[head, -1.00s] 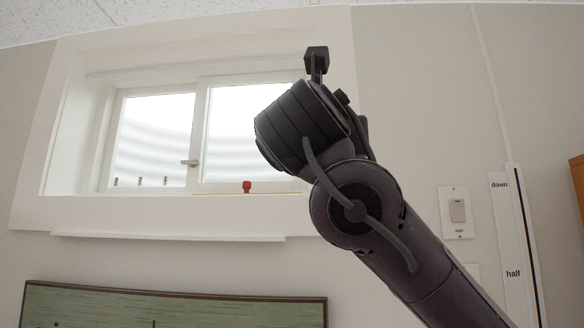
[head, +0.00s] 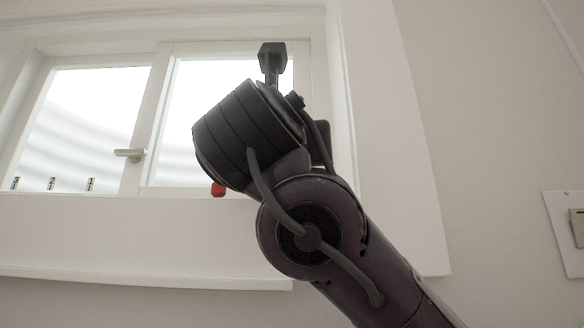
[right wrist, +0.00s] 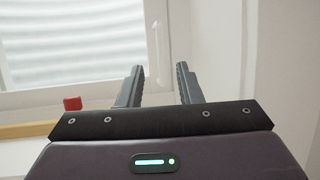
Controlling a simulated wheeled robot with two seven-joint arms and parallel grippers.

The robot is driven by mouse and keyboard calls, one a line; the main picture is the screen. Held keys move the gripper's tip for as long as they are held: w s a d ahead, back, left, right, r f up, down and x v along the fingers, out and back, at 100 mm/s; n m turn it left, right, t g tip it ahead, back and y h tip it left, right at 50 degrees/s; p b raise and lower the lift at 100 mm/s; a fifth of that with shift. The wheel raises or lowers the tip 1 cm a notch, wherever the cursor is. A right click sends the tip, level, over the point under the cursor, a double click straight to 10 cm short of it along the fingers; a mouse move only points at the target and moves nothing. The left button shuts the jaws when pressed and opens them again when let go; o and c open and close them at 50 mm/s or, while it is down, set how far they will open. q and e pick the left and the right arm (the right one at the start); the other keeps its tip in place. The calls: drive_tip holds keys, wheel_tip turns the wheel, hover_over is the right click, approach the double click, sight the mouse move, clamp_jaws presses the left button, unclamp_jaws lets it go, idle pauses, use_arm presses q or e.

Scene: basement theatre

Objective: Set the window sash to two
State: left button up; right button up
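The window sash (head: 161,120) is a white-framed pane in the wide recess. A small lever handle (head: 130,154) sits on the middle upright. Marks 3 (head: 15,184), 2 (head: 52,184) and 1 (head: 91,184) run left to right along the bottom of the left pane. My right arm stands in front of the right pane, and its fingers are hidden in the head view. In the right wrist view, my right gripper (right wrist: 158,84) is open and empty, facing the window's right upright, where a white vertical handle (right wrist: 156,50) shows beyond the fingertips. My left gripper is out of view.
A small red object (head: 218,189) is on the sill at the foot of the right pane, left of my right fingers in the right wrist view (right wrist: 72,103). A ledge (head: 150,277) runs below the window. A switch plate (head: 562,215) is on the right wall.

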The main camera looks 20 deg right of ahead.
drive_tip(key=shift+w+r, duration=0.15)
drive_tip(key=shift+w, duration=0.15)
drive_tip(key=p+x, duration=0.4)
drive_tip(key=x, duration=0.2)
drive_tip(key=shift+w+d+r, duration=0.2)
drive_tip(key=shift+d, duration=0.15)
drive_tip(key=shift+w+d+p, duration=0.1)
drive_tip(key=shift+w+p, duration=0.2)
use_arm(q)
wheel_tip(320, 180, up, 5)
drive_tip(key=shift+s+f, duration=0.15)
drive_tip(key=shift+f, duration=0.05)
use_arm(e)
drive_tip(key=shift+s, duration=0.1)
drive_tip(key=shift+c, duration=0.9)
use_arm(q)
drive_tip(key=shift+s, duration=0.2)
use_arm(e)
clamp_jaws()
